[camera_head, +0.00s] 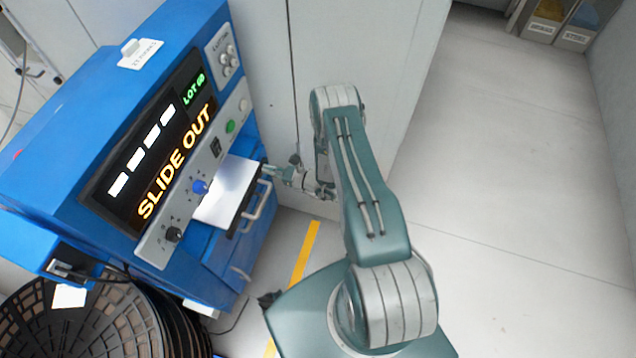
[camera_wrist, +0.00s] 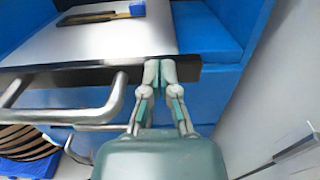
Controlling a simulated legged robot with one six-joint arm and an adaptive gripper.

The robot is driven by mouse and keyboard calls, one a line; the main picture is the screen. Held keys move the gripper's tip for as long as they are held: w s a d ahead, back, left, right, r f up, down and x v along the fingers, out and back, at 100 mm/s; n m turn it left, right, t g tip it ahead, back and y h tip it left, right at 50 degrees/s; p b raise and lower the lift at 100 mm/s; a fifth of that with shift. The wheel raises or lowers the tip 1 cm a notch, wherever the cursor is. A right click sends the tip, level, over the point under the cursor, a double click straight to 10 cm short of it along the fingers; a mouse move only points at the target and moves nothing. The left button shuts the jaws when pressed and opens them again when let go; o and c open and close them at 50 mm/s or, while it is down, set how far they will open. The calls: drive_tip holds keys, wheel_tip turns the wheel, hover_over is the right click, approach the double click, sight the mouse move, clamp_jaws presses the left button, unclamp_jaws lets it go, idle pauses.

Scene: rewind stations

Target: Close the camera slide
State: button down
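The camera slide (camera_head: 228,190) is a flat silver plate sticking out of the front of the blue machine (camera_head: 65,125), whose display (camera_head: 160,150) reads "SLIDE OUT". In the wrist view the slide (camera_wrist: 105,40) has a black front edge with a silver bar handle (camera_wrist: 75,116) below it. My gripper (camera_head: 268,168) is at the slide's far front corner. In the wrist view my gripper (camera_wrist: 160,72) has its fingertips together, empty, at the right part of the black front edge, right of the handle. I cannot tell whether the tips touch the edge.
A grey cabinet wall (camera_head: 340,45) stands close behind my arm. Black reels (camera_head: 90,320) are stacked at the lower left. A yellow line (camera_head: 303,255) marks the floor. The pale floor (camera_head: 510,180) on the right is clear, with bins (camera_head: 560,20) far back.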

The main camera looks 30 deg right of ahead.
sight(258, 167)
drive_tip(key=x, duration=0.6)
drive_tip(key=shift+a, duration=0.4)
drive_tip(key=shift+w+d, duration=0.1)
drive_tip(key=shift+d, duration=0.2)
drive_tip(key=shift+a+r, duration=0.1)
drive_tip(key=shift+a, duration=0.05)
drive_tip(key=shift+d, duration=0.3)
drive_tip(key=v, duration=1.4)
drive_tip(key=shift+s+a, duration=0.2)
